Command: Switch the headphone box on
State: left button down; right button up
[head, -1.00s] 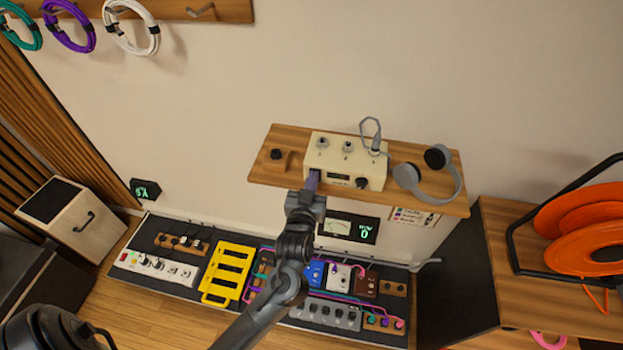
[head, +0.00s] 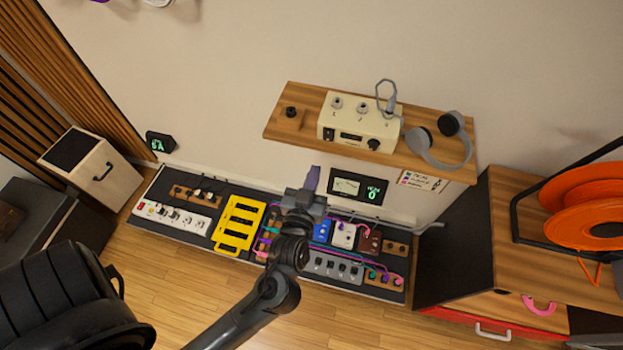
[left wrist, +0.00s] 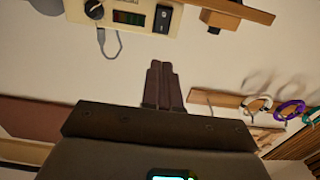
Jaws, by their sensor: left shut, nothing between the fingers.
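The cream headphone box (head: 360,122) sits on the wooden wall shelf (head: 293,127). Its front has a black rocker switch (head: 328,133), a small dark display and a black knob (head: 374,144). My left gripper (head: 313,170) is shut and empty, below and in front of the shelf, apart from the box. In the left wrist view, the box appears upside down at the top, with the rocker switch (left wrist: 162,19) beyond my shut fingers (left wrist: 163,66). I cannot tell which way the rocker is set or whether the display is lit. My right gripper is out of view.
A meter unit (head: 358,187) is on the wall below. A pedalboard (head: 187,245) lies on the floor. An orange cable reel (head: 585,210) stands at right.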

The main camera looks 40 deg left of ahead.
pick_arm(q)
jog(key=shift+v, duration=0.8)
jog(key=shift+r, duration=0.15)
jog(key=s+d+f+m+g+h, duration=0.35)
jog(key=s+f+g, duration=0.2)
jog(key=s, duration=0.25)
jog(key=s+d+f+m+g+h, duration=0.2)
jog(key=s+f+m+g+h, duration=0.25)
jog(key=s+g, duration=0.25)
notch_tip(320, 180, up, 25)
jog(key=p, duration=2.6)
jog(key=shift+a+h, duration=0.25)
jog(key=shift+h, duration=0.15)
